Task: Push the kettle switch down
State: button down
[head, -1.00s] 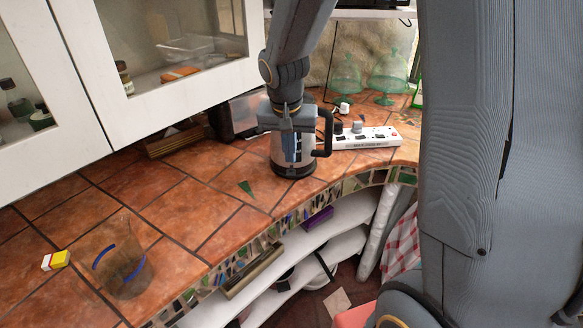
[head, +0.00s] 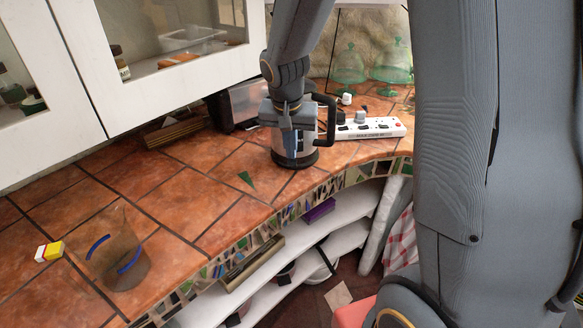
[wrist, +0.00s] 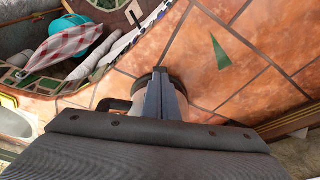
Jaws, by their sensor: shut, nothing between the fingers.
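The kettle (head: 308,148) stands upright on the tiled counter, with a silver body, a dark base and a black handle on its right. My gripper (head: 290,148) is shut and empty, pointing down over the kettle's near side in the head view. In the wrist view my gripper's closed fingers (wrist: 160,76) lie across the kettle, whose dark handle (wrist: 112,104) shows to their left. I cannot tell whether the fingers touch the kettle. The kettle switch is not distinguishable; my gripper covers much of the kettle.
A white power strip (head: 370,129) with plugs lies right of the kettle. A metal appliance (head: 245,103) stands behind left. A clear tumbler (head: 122,255) and a small yellow box (head: 50,251) are at the front left. Open shelves (head: 290,250) lie below the counter edge.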

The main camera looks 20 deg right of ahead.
aim_at(292, 165)
jog(key=shift+b+x, duration=0.7)
jog(key=shift+x, duration=0.65)
jog(key=shift+b+x, duration=0.75)
jog(key=shift+x, duration=0.15)
jog(key=shift+s+a+r, duration=0.15)
jog(key=shift+s, duration=0.05)
jog(key=shift+s+a+r+p, duration=0.25)
jog(key=shift+s+a, duration=0.1)
jog(key=shift+s, duration=0.35)
jog(key=shift+s+a+r+p, duration=0.15)
jog(key=shift+s+a+r, duration=0.15)
jog(key=shift+s, duration=0.35)
jog(key=shift+f, duration=0.1)
